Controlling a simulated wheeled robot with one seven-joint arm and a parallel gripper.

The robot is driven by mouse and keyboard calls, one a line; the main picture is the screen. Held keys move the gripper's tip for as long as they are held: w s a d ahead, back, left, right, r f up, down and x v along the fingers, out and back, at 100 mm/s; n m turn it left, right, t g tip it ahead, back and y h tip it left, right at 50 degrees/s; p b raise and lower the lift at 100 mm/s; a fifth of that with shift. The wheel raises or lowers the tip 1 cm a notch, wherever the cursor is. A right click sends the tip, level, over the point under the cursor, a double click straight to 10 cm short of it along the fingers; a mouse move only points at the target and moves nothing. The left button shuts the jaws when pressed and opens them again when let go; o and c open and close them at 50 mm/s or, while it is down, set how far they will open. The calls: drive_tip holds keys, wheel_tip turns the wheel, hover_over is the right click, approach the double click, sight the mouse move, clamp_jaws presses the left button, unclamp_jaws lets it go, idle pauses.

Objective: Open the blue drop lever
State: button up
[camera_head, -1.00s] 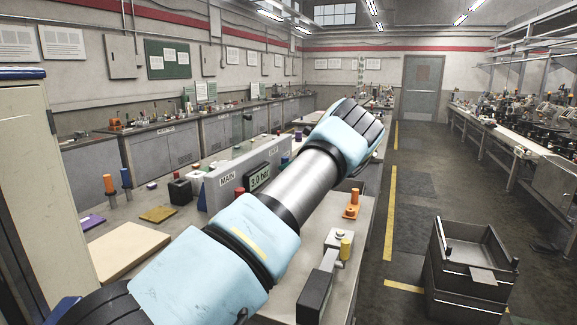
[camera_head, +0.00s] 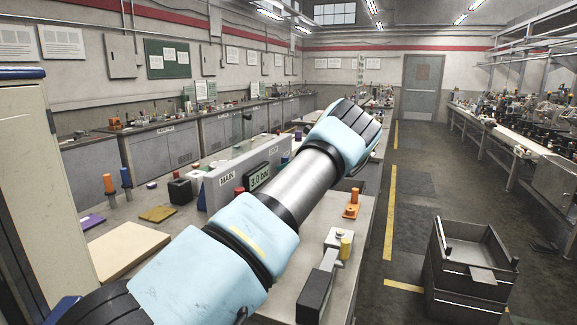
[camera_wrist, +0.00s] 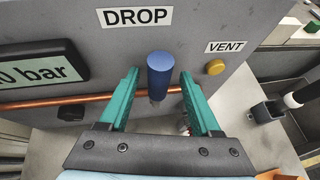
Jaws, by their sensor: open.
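The blue drop lever (camera_wrist: 160,75) shows in the wrist view as a blue cylinder-shaped handle under the DROP label (camera_wrist: 138,17) on a grey panel. It stands upright in front of a copper pipe (camera_wrist: 40,101). My gripper (camera_wrist: 161,80) is open, with one green finger on each side of the lever. Gaps show between the fingers and the handle. In the head view my arm hides the gripper and the lever.
In the wrist view a yellow knob (camera_wrist: 215,67) under the VENT label (camera_wrist: 226,47) is right of the lever, and a pressure display (camera_wrist: 38,71) is at left. In the head view an orange-topped fixture (camera_head: 351,205) and a black-handled device (camera_head: 317,290) stand on the bench.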

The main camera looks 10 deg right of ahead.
drive_tip(key=shift+d, duration=0.1)
drive_tip(key=b+v, duration=0.4)
drive_tip(key=v, duration=0.6)
drive_tip(key=shift+s+d+r, duration=0.2)
drive_tip(key=shift+r, duration=0.05)
drive_tip(key=shift+s+d, duration=0.1)
